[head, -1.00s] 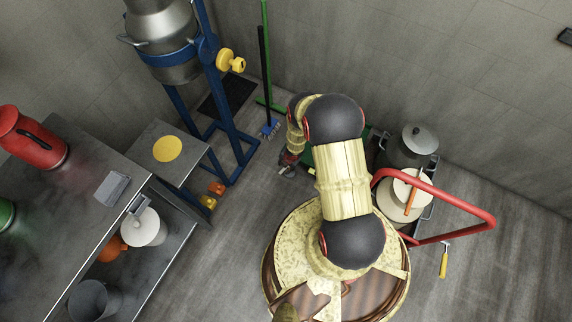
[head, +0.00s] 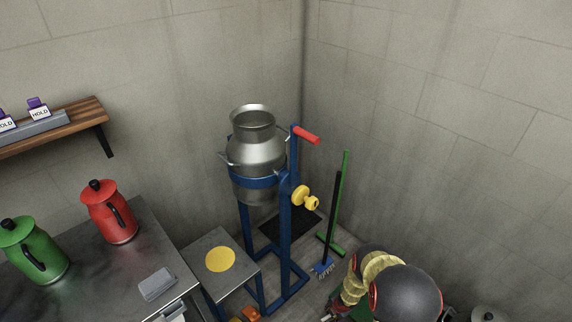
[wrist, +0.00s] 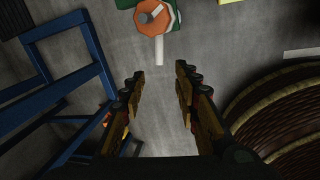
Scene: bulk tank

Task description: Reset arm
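My gripper (wrist: 160,100) shows in the wrist view with its two fingers apart and nothing between them. It points down at the grey floor, with floor visible between the fingertips. In the head view my arm is at the lower right, and the gripper is too small and hidden there to make out.
A steel can (head: 256,160) hangs in a blue stand (head: 286,240). A green broom (head: 338,200) leans beyond it. A small table with a yellow disc (head: 220,259) and a bench with a red jug (head: 109,212) and green jug (head: 34,250) stand left. An orange octagonal thing (wrist: 153,17) lies ahead.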

